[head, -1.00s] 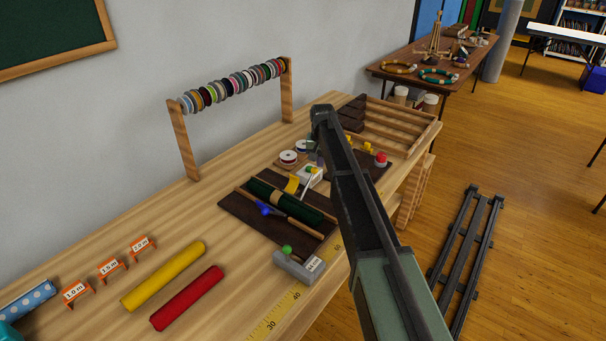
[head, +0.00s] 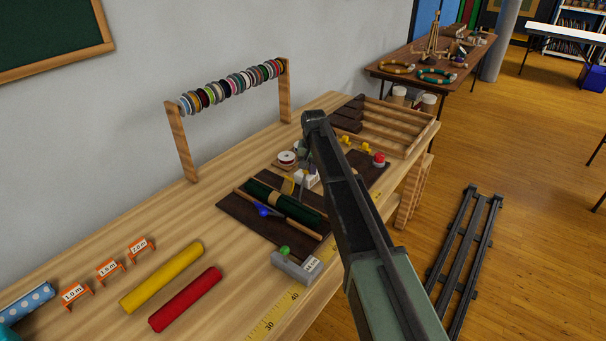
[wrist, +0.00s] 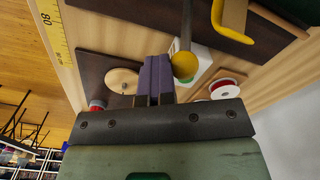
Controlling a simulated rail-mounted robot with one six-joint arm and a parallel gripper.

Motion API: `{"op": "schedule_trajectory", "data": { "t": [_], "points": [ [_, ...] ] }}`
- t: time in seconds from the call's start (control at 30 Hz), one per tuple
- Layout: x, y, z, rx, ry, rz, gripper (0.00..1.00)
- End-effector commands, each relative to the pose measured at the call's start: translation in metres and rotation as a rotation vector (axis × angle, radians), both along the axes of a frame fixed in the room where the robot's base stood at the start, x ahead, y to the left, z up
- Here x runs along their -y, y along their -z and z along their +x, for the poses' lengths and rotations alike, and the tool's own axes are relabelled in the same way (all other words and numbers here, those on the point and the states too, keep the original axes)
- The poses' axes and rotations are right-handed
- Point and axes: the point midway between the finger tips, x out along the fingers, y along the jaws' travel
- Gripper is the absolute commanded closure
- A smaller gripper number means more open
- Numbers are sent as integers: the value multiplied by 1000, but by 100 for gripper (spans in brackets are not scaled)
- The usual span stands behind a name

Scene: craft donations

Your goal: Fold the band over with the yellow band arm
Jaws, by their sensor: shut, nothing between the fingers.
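The yellow band arm (head: 287,186) stands at the far side of the dark green roll (head: 262,191), which lies on a dark board with a tan band around it. In the wrist view the yellow band arm (wrist: 233,18) is a bent plate at the top. A thin grey rod with a yellow ball (wrist: 184,65) on its end reaches down beside my fingers. My gripper (wrist: 158,62) is shut and empty, its purple-grey fingers close beside the ball. I cannot tell whether they touch it. In the head view my arm mostly hides the gripper.
A white block (head: 307,177) and ribbon spool (head: 287,158) sit close to my gripper. A grey block with a green knob (head: 285,251) is at the board's near side. A ribbon rack (head: 181,143) stands behind. Red (head: 186,299) and yellow rolls (head: 161,278) lie at left.

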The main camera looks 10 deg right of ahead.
Motion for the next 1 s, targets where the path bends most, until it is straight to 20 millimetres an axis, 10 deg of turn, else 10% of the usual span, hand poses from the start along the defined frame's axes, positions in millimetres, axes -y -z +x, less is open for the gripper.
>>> {"op": "schedule_trajectory", "data": {
  "t": [1.0],
  "points": [
    [-47, 2, -42, -3, -8, 9, 100]
  ]
}}
